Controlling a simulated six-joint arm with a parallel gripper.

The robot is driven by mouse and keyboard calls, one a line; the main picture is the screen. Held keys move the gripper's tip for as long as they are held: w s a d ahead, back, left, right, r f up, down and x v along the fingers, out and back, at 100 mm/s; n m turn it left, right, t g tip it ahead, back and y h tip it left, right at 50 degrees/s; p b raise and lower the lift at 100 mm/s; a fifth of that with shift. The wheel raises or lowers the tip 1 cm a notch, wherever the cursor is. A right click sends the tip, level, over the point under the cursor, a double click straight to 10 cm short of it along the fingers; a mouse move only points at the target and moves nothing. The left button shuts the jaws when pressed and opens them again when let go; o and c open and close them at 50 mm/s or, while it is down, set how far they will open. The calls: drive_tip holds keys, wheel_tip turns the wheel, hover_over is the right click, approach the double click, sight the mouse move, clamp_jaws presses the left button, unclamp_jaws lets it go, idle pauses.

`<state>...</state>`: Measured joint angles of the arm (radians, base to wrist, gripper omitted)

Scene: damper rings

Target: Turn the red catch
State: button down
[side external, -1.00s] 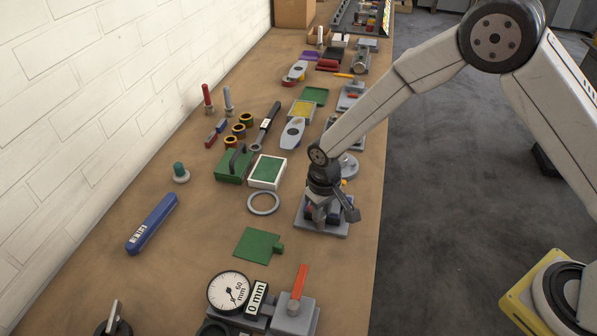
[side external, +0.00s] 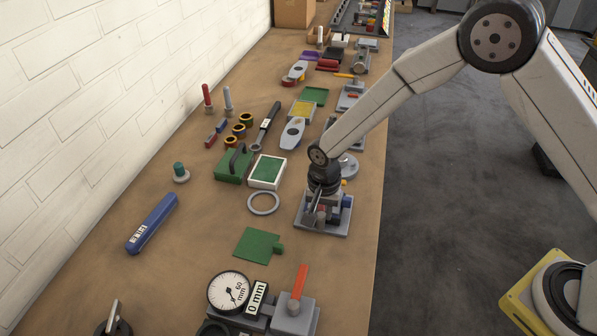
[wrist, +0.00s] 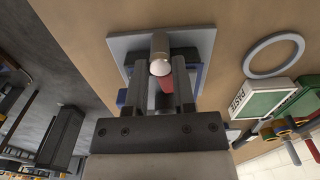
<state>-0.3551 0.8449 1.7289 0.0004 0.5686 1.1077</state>
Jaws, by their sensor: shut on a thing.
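My gripper (side external: 318,206) points down over a grey base plate (side external: 324,230) near the bench's right edge. In the wrist view the two fingers (wrist: 165,80) are shut on the red catch (wrist: 166,84), one on each side of it. A light, rounded cylinder end (wrist: 160,66) sits beside the catch, above the same plate (wrist: 120,46). Blue parts (side external: 346,201) of the fixture show beside the gripper. The gripper hides most of the catch in the side view.
A grey ring (side external: 263,202) and a white box with a green top (side external: 267,172) lie left of the fixture. A dial gauge (side external: 229,291) and a red lever (side external: 299,282) stand at the front. Bare bench lies between the ring and the blue tool (side external: 152,223).

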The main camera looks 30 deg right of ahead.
drive_tip(key=shift+m, duration=1.1)
drive_tip(key=shift+c, duration=2)
unclamp_jaws()
drive_tip(key=shift+r, duration=0.7)
drive_tip(key=shift+r, duration=0.3)
drive_tip(key=shift+r, duration=0.15)
drive_tip(key=shift+r, duration=2.85)
drive_tip(key=shift+d, duration=0.15)
